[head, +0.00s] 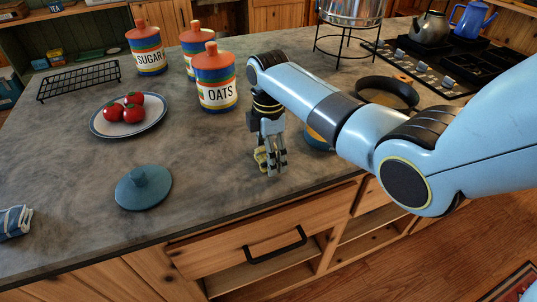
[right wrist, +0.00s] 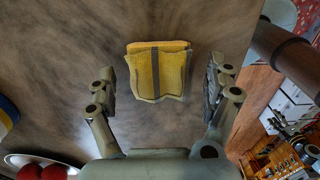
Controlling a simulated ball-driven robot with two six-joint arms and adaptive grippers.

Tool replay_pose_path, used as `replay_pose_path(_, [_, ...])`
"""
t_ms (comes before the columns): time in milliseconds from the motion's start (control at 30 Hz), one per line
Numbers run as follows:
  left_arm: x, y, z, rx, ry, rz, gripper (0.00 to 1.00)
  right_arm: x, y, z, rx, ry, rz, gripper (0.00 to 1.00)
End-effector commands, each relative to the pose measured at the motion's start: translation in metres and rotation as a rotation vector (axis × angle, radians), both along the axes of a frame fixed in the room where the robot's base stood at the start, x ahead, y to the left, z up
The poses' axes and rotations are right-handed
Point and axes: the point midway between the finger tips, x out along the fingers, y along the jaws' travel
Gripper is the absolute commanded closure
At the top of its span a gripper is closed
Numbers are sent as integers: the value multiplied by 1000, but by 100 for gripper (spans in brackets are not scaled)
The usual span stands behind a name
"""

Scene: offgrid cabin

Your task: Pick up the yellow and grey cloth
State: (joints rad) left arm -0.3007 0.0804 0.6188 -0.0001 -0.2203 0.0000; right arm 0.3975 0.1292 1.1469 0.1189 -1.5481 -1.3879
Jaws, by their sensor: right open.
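The yellow and grey cloth (right wrist: 143,78) shows in the right wrist view as a folded yellow piece with a grey stripe down its middle, lying on the counter. In the head view only a bit of yellow (head: 261,157) shows beside my right gripper, which hides most of it. My right gripper (head: 272,168) points down over the counter near its front edge. In the right wrist view the right gripper (right wrist: 164,88) is open, one finger on each side of the cloth, with visible gaps between fingers and cloth.
The grey counter (head: 215,180) bears a blue lid (head: 143,188), a plate (head: 94,127) of tomatoes, an oats canister (head: 215,80), a sugar canister (head: 147,50) and a dark pan (head: 388,92). A drawer (head: 260,245) is below.

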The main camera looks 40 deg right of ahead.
Motion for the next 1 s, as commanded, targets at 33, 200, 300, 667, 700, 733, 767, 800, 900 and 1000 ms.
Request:
replay_pose_path(33, [0, 0, 0, 0, 0, 0, 47, 0, 0, -1, 0, 0, 0, 14])
replay_pose_path(200, [1, 0, 0, 0, -1, 0, 47, 0, 0, -1, 0, -1, 0, 14])
replay_pose_path(300, [1, 0, 0, 0, -2, 0, 47, 0, 0, -1, 0, -1, 0, 28])
replay_pose_path(667, [2, 0, 0, 0, -3, 0, 47, 0, 0, -1, 0, -1, -1, 61])
replay_pose_path(700, [2, 0, 0, 0, -3, 0, 47, 0, 0, -1, 0, -1, -1, 64])
replay_pose_path(733, [2, 0, 0, 0, -3, 0, 47, 0, 0, -1, 0, -1, -1, 64])
replay_pose_path(767, [2, 0, 0, 0, -3, 0, 47, 0, 0, -1, 0, -1, -1, 65])
replay_pose_path(800, [2, 0, 0, 0, -3, 0, 47, 0, 0, -1, 0, -1, -1, 65])
replay_pose_path(900, [2, 0, 0, 0, -3, 0, 47, 1, 0, 0, 0, -1, -1, 65])
replay_pose_path(1000, [2, 0, 0, 0, -3, 0, 47, 1, 0, 4, 0, -3, -1, 65])
